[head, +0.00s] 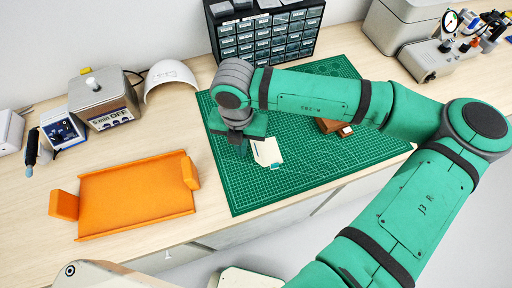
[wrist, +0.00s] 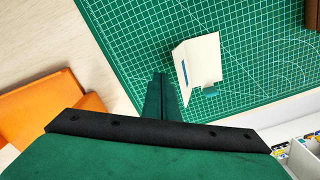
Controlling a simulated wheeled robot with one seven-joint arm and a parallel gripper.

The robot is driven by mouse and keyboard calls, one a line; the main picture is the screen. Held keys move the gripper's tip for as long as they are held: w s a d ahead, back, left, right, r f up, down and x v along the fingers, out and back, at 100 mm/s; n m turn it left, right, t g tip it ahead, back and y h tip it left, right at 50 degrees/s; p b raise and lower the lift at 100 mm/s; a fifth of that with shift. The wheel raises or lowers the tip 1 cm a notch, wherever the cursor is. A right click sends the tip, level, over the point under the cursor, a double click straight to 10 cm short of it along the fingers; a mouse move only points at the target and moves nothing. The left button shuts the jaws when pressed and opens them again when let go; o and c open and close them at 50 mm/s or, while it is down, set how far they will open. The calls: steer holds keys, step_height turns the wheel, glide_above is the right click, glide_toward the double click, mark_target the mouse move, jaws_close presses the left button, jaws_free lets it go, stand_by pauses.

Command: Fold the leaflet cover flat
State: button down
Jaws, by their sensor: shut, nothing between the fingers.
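The leaflet (head: 268,151) is a small cream folded card on the green cutting mat. In the wrist view the leaflet (wrist: 199,60) shows a broad cream panel and a narrower panel standing up at its left, with a small blue mark near the fold. A small teal tab shows at its lower edge. My gripper (head: 241,149) is shut and empty, just left of the leaflet. In the wrist view my gripper's fingers (wrist: 161,84) are together beside the leaflet's left panel. I cannot tell whether they touch it.
The green cutting mat (head: 330,180) covers the middle of the bench. An orange tray (head: 135,197) lies to the left. A brown block (head: 330,125) sits on the mat beneath my arm. A drawer cabinet (head: 265,38) stands at the back.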

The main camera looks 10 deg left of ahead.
mark_target(267, 151)
steer(key=shift+w+d+f, duration=0.1)
steer(key=shift+w+d, duration=0.15)
steer(key=shift+d, duration=0.25)
steer(key=shift+w+d, duration=0.2)
steer(key=shift+d, duration=0.25)
steer(key=shift+w+d, duration=0.4)
steer(key=shift+d, duration=0.3)
steer(key=shift+w+d, duration=0.4)
steer(key=shift+d, duration=0.25)
steer(key=shift+w+d, duration=0.4)
steer(key=shift+d, duration=0.3)
steer(key=shift+d, duration=0.15)
steer(key=shift+a+f, duration=0.1)
steer(key=shift+a, duration=0.1)
steer(key=shift+d+f, duration=0.15)
steer(key=shift+f, duration=0.25)
steer(key=shift+d+f, duration=0.1)
steer(key=shift+f, duration=0.2)
steer(key=shift+w+f, duration=0.1)
steer(key=shift+f, duration=0.05)
